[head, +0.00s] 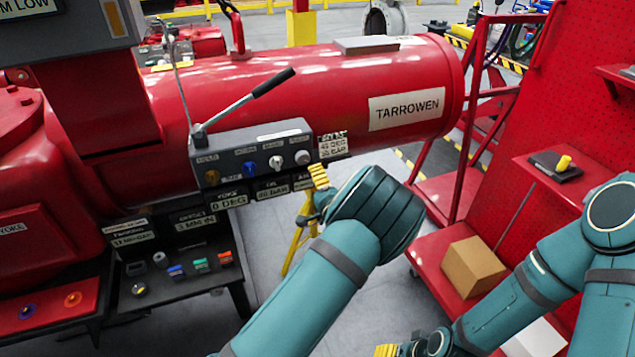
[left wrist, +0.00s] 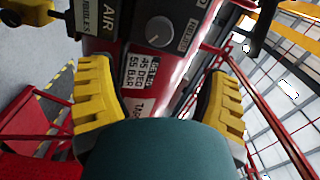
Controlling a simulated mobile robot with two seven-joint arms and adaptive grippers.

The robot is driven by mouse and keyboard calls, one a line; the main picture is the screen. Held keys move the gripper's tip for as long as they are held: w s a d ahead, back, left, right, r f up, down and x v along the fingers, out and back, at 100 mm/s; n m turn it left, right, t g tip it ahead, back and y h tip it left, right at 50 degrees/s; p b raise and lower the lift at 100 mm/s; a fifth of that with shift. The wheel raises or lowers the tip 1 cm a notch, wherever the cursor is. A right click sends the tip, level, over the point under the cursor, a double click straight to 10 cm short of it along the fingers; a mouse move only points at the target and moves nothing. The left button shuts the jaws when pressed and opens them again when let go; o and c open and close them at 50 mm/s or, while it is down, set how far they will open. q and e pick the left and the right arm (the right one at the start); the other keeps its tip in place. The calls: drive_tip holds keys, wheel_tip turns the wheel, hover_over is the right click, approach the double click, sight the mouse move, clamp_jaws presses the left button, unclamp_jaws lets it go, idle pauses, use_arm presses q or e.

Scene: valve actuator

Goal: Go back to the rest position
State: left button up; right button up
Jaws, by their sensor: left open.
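My left gripper (head: 318,188) is near the right end of the grey control box (head: 255,150) on the red actuator, with one yellow finger just below the box edge. In the left wrist view its two yellow fingers (left wrist: 160,98) stand wide apart with nothing between them. A grey knob (left wrist: 160,29) and white label cards (left wrist: 138,80) show beyond the fingers; contact cannot be told. My right gripper (head: 388,350) is low at the bottom edge, mostly cut off, with only a bit of yellow finger showing.
A red cart (head: 430,275) on the right carries a cardboard box (head: 473,266).

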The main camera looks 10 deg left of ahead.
idle(0.4)
use_arm(q)
drive_tip(key=s+a+f+n+g+h, duration=0.2)
drive_tip(key=s+f+n+g+h, duration=0.1)
drive_tip(key=s+f, duration=0.5)
drive_tip(key=s+a+f+n+g+h, duration=0.1)
drive_tip(key=s+f+n+g+h, duration=0.2)
drive_tip(key=s+f, duration=0.5)
drive_tip(key=s+d+f+n+g+h, duration=0.1)
drive_tip(key=s+d+n+g+h, duration=0.1)
drive_tip(key=s, duration=0.7)
drive_tip(key=s+d+f+n+g+h, duration=0.1)
drive_tip(key=s+d+n+g+h, duration=0.2)
drive_tip(key=s, duration=0.7)
drive_tip(key=d+g+h, duration=0.2)
drive_tip(key=d+h, duration=0.1)
drive_tip(key=d, duration=0.1)
drive_tip(key=shift+s, duration=0.2)
